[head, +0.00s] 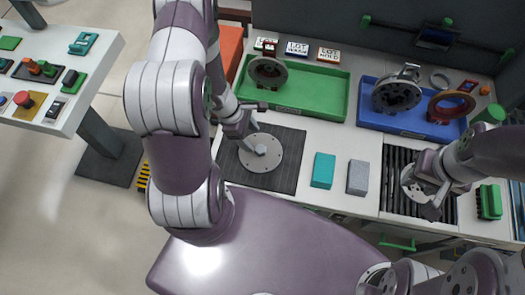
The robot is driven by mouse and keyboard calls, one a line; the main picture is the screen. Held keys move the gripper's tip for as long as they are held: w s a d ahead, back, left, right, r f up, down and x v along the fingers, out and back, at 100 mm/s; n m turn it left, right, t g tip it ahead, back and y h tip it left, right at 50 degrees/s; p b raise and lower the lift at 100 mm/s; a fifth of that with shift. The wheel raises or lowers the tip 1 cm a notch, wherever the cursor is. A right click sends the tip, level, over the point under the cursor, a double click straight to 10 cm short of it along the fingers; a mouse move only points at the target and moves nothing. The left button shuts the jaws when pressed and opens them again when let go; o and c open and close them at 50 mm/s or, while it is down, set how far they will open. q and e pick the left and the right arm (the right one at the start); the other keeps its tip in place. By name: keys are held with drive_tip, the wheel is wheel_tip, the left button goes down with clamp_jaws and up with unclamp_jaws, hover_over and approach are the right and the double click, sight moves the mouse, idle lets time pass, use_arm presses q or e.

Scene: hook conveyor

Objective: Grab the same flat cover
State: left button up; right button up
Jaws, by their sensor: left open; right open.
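A light grey round flat cover (262,161) with small holes and a raised middle lies on the dark mat (289,167). My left gripper (254,124) is open and empty, just beside the far left edge of this cover. A second light grey flat cover (409,178) lies on the black roller strip (398,203) at the right. My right gripper (419,192) is open over it and hides part of it. I cannot tell whether its fingers touch the cover.
A green tray (320,100) holds a dark ring part (267,71). A blue tray (405,123) holds a dark round part (397,94) and a brown ring (451,105). Teal (323,170) and grey (358,177) blocks stand between the mat and the rollers.

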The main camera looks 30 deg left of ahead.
sight(260, 149)
use_arm(q)
drive_tip(key=x, duration=0.5)
drive_tip(key=shift+s+d+p, duration=0.3)
drive_tip(key=shift+d+p, duration=0.05)
drive_tip(key=shift+d, duration=0.1)
drive_tip(key=shift+w+f, duration=0.15)
drive_tip(key=shift+f, duration=0.1)
clamp_jaws()
drive_tip(key=shift+r, duration=0.1)
